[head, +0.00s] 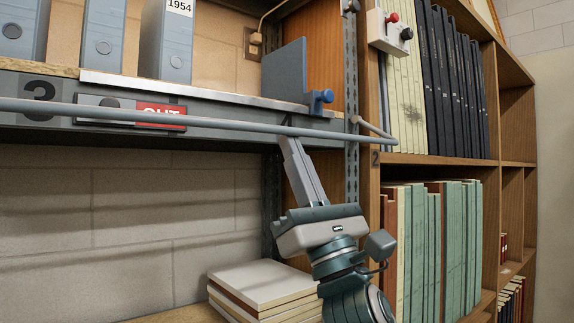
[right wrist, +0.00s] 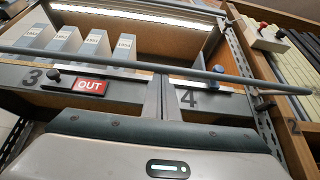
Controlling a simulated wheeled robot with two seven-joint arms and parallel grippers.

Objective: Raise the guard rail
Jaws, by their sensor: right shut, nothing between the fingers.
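The guard rail (head: 230,124) is a thin grey-blue bar running across the front of the shelf edge. Its right end bends back to a pivot near the slotted upright. It also crosses the right wrist view (right wrist: 215,76) from left to right. My right gripper (head: 288,142) points up from below with its fingers together and empty. Its fingertips (right wrist: 161,78) are just under the rail; I cannot tell whether they touch it. My left gripper is not in view.
Binders (head: 166,42) and a grey divider (head: 285,72) with a blue knob stand on the shelf. A red OUT slider (head: 160,115) sits on the shelf front. Stacked books (head: 262,284) lie below. A wooden bookcase (head: 440,160) with a switch box (head: 389,32) stands right.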

